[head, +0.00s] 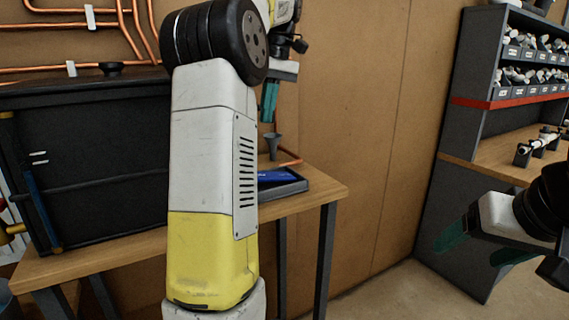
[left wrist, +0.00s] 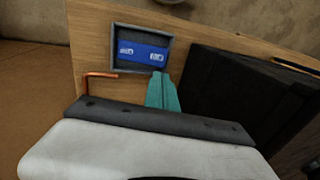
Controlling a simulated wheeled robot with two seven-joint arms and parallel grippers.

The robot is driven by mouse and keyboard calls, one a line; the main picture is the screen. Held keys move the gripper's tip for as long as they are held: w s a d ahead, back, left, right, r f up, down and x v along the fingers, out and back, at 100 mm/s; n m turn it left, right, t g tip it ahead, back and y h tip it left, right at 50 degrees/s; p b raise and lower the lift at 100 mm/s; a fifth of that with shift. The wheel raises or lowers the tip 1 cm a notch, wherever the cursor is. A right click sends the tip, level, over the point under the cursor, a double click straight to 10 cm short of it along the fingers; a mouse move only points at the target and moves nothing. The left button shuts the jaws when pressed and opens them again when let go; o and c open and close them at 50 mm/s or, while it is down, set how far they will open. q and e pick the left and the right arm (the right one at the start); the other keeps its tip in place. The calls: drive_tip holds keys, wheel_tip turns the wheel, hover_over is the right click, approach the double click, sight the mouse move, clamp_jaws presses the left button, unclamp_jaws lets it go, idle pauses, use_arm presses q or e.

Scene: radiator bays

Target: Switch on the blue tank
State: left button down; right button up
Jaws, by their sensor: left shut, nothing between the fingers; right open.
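A blue block (head: 278,175) lies in a shallow dark tray (head: 290,188) on the wooden bench, partly hidden by my left arm. In the left wrist view the blue block (left wrist: 142,51) shows two small white-marked patches inside the grey-rimmed tray (left wrist: 116,46). I cannot make out any other blue tank. My left gripper (head: 268,103) points down above the bench behind the tray, its teal fingers shut and empty. In the left wrist view its fingertips (left wrist: 160,76) appear just beside the tray's edge; contact cannot be told. My right gripper (head: 485,250) is open and empty at the right, away from the bench.
A large black box (head: 105,160) stands on the bench's left part. A grey funnel-like piece (head: 273,142) and a copper pipe end (head: 290,157) are behind the tray. Copper pipes (head: 60,24) run on the wall. A shelf unit with small bins (head: 525,92) stands at right.

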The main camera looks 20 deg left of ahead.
use_arm(q)
drive_tip(key=shift+w+a, duration=0.1)
drive_tip(key=shift+w, duration=0.15)
approach(272, 177)
drive_tip(key=s+a+f, duration=0.1)
drive_tip(key=f, duration=0.1)
drive_tip(key=s+a+f, duration=0.1)
drive_tip(key=a+f, duration=0.2)
drive_tip(key=f, duration=0.1)
drive_tip(key=shift+s+a, duration=0.25)
drive_tip(key=shift+s, duration=0.15)
drive_tip(key=shift+a, duration=0.1)
